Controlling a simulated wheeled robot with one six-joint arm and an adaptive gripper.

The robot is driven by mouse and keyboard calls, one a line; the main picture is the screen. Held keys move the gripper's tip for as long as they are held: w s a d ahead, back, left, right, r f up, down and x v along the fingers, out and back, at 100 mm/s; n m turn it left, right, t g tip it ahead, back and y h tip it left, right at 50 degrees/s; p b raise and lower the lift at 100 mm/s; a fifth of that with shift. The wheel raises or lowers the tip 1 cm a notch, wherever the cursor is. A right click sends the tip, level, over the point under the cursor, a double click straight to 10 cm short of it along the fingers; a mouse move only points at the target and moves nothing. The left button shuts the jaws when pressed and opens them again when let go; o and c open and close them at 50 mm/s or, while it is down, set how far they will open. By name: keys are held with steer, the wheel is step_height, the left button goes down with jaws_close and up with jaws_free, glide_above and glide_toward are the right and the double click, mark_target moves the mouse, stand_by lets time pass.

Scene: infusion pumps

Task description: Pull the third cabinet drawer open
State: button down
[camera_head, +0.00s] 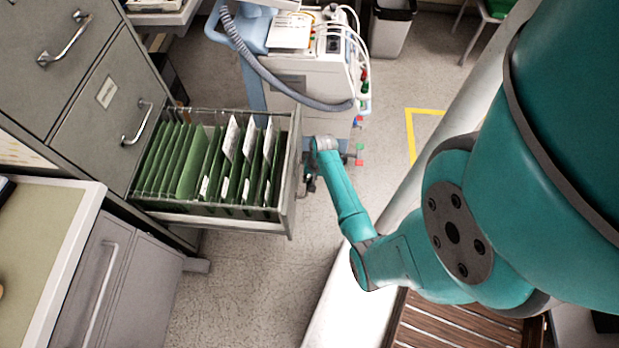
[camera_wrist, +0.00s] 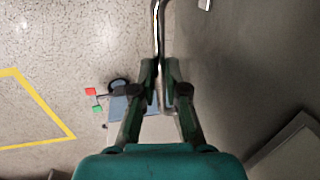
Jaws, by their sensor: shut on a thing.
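The grey filing cabinet (camera_head: 72,95) stands at the left in the head view. Its lowest visible drawer (camera_head: 290,170) is pulled well out and shows green hanging folders (camera_head: 210,160) with white papers. The two drawers above it are closed. My gripper (camera_wrist: 161,88) is shut on the metal drawer handle (camera_wrist: 158,35) in the wrist view. The grey drawer front (camera_wrist: 235,60) fills the right of that view. In the head view my gripper (camera_head: 309,184) is at the outer face of the open drawer, partly hidden by my wrist.
A medical machine (camera_head: 320,60) with a hose stands behind the open drawer. A grey bin (camera_head: 392,25) is at the back. A counter (camera_head: 45,240) with a lower cabinet (camera_head: 120,285) is at the left front. Clear floor (camera_head: 260,290) lies in front of the drawer.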

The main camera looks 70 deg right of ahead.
steer(key=shift+s, duration=0.15)
steer(key=c, duration=1.2)
jaws_free()
step_height(320, 180, up, 12)
steer(key=s, duration=0.2)
steer(key=shift+d, duration=0.4)
steer(key=shift+f, duration=0.15)
